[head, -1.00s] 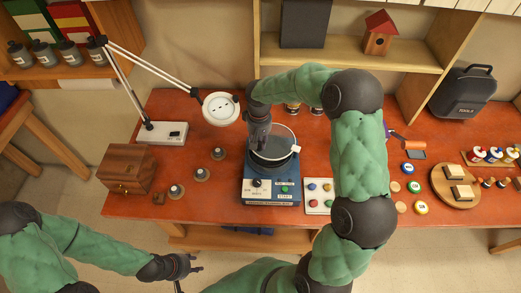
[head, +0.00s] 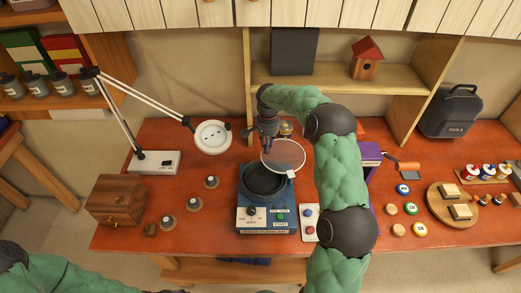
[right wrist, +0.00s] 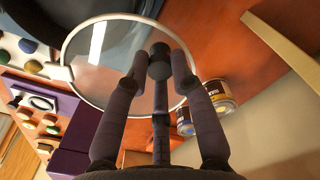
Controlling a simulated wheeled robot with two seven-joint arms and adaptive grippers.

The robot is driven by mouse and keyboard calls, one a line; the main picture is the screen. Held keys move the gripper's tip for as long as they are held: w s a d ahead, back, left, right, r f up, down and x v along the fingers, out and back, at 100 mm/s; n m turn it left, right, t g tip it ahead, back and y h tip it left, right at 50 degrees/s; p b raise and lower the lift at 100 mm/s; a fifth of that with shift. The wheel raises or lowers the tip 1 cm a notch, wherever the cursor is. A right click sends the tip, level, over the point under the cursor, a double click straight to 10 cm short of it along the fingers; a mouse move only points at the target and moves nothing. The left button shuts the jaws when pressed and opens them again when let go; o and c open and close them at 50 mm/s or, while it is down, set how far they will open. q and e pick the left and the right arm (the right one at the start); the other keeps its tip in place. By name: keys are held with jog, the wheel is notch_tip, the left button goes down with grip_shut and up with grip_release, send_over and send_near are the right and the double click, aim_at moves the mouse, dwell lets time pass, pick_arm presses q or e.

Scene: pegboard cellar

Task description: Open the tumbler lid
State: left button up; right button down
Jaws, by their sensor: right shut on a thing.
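A small white tab shows at the lid's lower right. My right gripper (head: 267,142) is at the lid's far left edge. In the right wrist view, its fingers (right wrist: 160,72) are shut around a dark knob (right wrist: 159,62) on the clear lid (right wrist: 100,50). My left gripper is out of view.
A lamp (head: 213,137) stands left of the tumbler, with several small knobbed pieces in front. A wooden box (head: 118,199) is at the left. A button panel (head: 310,222) and purple object (head: 371,156) are close on the right. Shelves (head: 345,78) rise behind.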

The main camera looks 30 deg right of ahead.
aim_at(285, 147)
jog(key=d+m, duration=0.3)
jog(key=d, duration=0.1)
jog(key=shift+d, duration=0.25)
jog(key=shift+s+d+m, duration=0.35)
jog(key=shift+d+m, duration=0.5)
jog(key=shift+s+d+m, duration=0.3)
jog(key=shift+d+m, duration=0.55)
jog(key=c, duration=1.1)
grip_release()
jog(key=shift+o, duration=0.2)
jog(key=shift+r, duration=0.15)
notch_tip(285, 147, up, 12)
